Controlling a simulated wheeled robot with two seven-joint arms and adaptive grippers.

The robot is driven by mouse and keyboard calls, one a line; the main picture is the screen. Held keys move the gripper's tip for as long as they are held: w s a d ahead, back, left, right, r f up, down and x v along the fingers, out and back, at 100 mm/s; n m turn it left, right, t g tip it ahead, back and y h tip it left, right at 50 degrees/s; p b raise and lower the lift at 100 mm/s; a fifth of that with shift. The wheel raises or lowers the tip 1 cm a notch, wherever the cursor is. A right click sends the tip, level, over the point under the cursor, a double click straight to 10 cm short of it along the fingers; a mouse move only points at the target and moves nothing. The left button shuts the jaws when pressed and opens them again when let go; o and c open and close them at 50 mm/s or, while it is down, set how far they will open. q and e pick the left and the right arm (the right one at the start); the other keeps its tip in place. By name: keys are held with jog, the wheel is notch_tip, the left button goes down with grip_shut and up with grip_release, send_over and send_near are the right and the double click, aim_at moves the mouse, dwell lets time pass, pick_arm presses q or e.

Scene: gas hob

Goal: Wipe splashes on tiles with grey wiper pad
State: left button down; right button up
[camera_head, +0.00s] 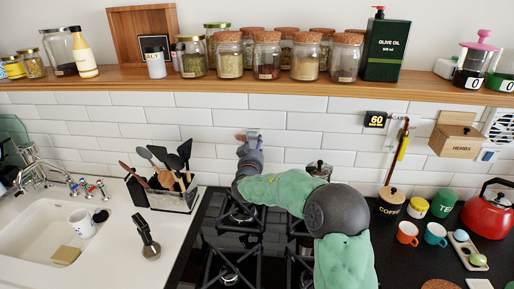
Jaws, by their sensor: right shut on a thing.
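My right gripper (250,146) reaches over the hob to the white wall tiles (290,140) and is shut on the grey wiper pad (253,136). The pad is up against the tiles or very close to them; contact is hard to tell. A small brownish splash (240,138) shows on the tiles just left of the pad. Anything behind the pad and gripper is hidden. My left gripper is not in view.
A utensil holder (165,196) stands left of the hob (238,245).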

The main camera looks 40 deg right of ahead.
jog(key=shift+w+a, duration=1.2)
jog(key=shift+w, duration=0.25)
jog(key=shift+w+a, duration=1.15)
jog(key=shift+w, duration=0.25)
jog(key=v, duration=0.6)
jog(key=shift+s+a, duration=0.1)
jog(key=v, duration=0.2)
jog(key=shift+s+a+f, duration=0.1)
jog(key=shift+s+a, duration=0.2)
